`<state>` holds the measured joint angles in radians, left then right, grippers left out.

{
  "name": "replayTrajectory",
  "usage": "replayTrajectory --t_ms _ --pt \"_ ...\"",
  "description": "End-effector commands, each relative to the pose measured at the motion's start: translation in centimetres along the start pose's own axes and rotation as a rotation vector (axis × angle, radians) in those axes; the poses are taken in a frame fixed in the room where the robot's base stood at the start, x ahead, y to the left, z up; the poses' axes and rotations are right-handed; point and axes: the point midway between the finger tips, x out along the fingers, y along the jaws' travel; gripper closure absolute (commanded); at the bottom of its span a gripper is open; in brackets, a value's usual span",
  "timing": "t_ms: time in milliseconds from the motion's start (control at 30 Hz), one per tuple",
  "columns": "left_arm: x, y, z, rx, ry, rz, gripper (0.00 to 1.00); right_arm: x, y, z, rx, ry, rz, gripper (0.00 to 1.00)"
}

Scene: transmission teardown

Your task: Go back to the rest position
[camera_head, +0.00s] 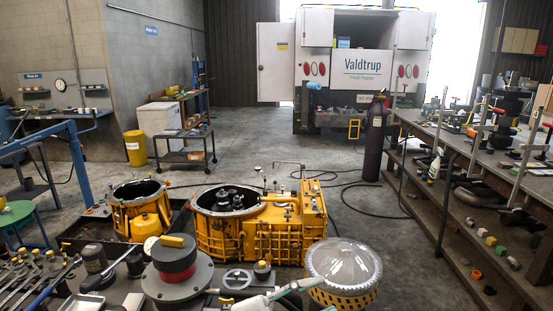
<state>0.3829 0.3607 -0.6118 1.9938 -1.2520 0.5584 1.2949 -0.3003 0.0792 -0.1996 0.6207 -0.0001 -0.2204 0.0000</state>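Neither of my grippers shows in the head view. The large yellow transmission housing (280,235) sits on the floor in the middle, its round top opening facing up with dark parts inside. A smaller yellow housing (137,212) stands to its left in a dark tray. In front, a grey flanged part with a red band (175,262) stands on the near bench. A clear-domed round part with a yellow-and-black rim (344,270) is to its right. A white and teal tool (265,303) lies at the bottom edge, partly cut off.
Hand tools (40,272) lie at the front left, beside a green stool (17,213). A long workbench (480,150) with clamps runs along the right. A dark cylinder (375,140), a cart (185,150) and a white truck (360,65) are farther back.

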Motion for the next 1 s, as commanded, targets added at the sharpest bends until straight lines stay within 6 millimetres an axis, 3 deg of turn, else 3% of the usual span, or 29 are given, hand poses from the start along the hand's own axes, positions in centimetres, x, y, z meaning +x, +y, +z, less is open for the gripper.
replayTrajectory --t_ms 100,200,300,367,467,600,800,1000 --pt "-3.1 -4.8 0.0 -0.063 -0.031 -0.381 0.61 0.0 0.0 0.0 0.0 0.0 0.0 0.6" --pt "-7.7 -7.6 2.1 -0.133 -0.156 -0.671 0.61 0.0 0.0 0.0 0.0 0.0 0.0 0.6" --pt "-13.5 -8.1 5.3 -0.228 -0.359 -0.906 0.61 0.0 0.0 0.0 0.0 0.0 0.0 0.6" --pt "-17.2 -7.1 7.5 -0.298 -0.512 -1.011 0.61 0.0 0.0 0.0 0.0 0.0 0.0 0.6" --pt "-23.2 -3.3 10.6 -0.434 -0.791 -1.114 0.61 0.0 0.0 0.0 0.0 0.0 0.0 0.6" --pt "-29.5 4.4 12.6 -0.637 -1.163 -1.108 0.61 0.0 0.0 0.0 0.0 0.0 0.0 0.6" --pt "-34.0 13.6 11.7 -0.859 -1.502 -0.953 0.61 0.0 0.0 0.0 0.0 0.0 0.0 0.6" --pt "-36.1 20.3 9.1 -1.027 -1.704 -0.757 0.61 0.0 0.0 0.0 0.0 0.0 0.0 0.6"
